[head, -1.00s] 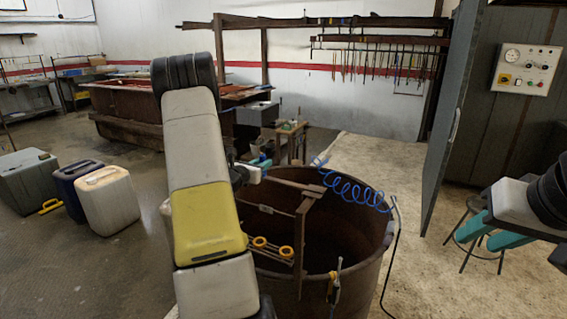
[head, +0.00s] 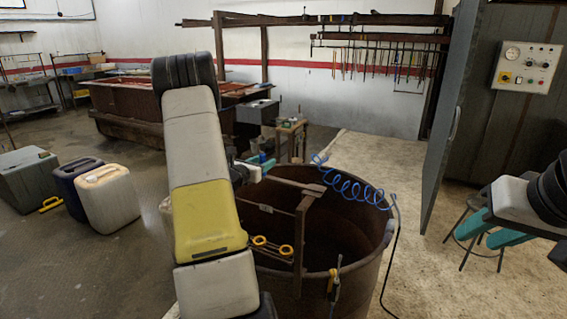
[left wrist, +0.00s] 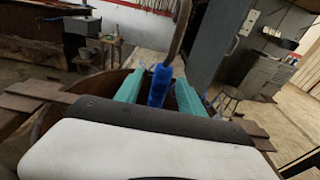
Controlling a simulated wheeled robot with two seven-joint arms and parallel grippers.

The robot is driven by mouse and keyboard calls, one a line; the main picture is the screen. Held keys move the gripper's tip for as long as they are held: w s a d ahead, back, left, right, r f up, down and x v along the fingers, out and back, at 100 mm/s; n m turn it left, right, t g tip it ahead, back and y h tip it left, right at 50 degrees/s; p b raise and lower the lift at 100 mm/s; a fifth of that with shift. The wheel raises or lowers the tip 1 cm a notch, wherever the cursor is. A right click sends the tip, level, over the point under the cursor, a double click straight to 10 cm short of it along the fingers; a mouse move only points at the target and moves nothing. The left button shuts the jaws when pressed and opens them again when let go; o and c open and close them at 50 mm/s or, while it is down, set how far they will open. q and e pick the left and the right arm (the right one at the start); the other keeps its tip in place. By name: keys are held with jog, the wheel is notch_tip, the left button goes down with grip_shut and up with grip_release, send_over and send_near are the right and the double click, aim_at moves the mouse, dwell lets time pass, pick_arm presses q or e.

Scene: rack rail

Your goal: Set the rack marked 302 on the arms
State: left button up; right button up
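No mark reading 302 is legible, so I cannot tell which piece is the rack. A brown bar frame (head: 301,232) stands in the mouth of a round rusty tank (head: 366,262), with two yellow rings (head: 286,250) low on it. My right gripper (head: 490,232) is open and empty at the right.
A blue coiled hose (head: 352,190) hangs at the tank's far rim. A stool (head: 478,240) stands below my right gripper. A grey door (head: 446,130) stands open behind. Canisters (head: 108,199) stand on the floor at left. Many thin hooks hang from a back rail (head: 380,40).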

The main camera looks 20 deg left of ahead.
pick_arm(q)
jog(key=shift+s+f, duration=0.1)
jog(key=s+r, duration=0.1)
jog(key=s, duration=0.7)
jog(key=s+d+r+m+g+h, duration=0.3)
jog(key=d+r+m, duration=0.15)
jog(key=d, duration=0.45)
jog(key=s+d+r+m+g+h, duration=0.25)
jog(key=d+m, duration=0.35)
jog(key=d, duration=0.3)
jog(key=s+d+r+m+g+h, duration=0.2)
jog(key=s+d+r+m+h, duration=0.15)
jog(key=d+m, duration=0.4)
jog(key=s+d+m+g+y, duration=0.1)
jog(key=s+d+m+g, duration=0.25)
jog(key=s, duration=0.25)
jog(key=s+d+m+g+y, duration=0.1)
jog(key=s+d+m+g, duration=0.1)
jog(key=s+d+m, duration=0.3)
jog(key=s+a+r+m+t+y, duration=0.2)
jog(key=s+a+m+y, duration=0.4)
jog(key=m, duration=0.3)
jog(key=shift+s+a+r+t, duration=0.2)
jog(key=shift+s+t, duration=0.1)
jog(key=shift+s, duration=0.4)
